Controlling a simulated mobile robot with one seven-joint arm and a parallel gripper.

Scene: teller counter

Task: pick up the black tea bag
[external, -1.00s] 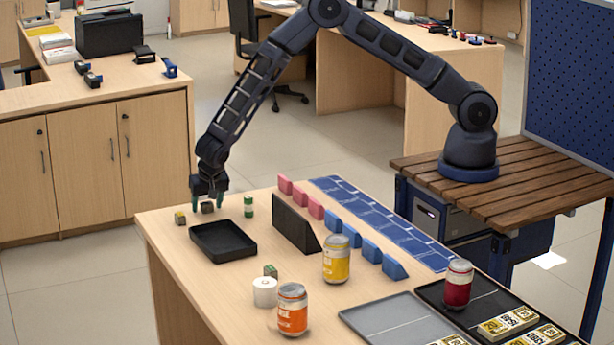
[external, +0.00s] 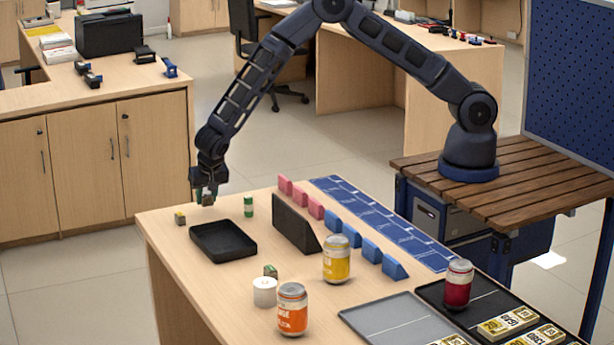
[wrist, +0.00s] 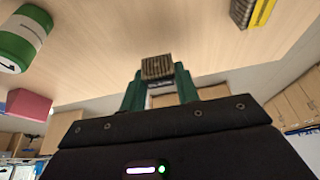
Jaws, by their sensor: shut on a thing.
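My gripper (external: 203,194) is over the far left corner of the counter, behind the black tray. It is shut on a small dark block, which I take to be the black tea bag (external: 208,201). In the wrist view the tea bag (wrist: 157,67) shows a brown, ribbed face between the green fingertips (wrist: 159,76). It appears slightly above the counter, though the gap is hard to judge. The fingers hide part of it in the external view.
A black tray (external: 223,257) lies just in front. A small yellow-topped block (external: 180,218) stands to the left and a green-and-white cylinder (external: 248,206) to the right. A dark upright divider (external: 293,224), yellow can (external: 336,262) and orange can (external: 291,311) stand farther right and nearer.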

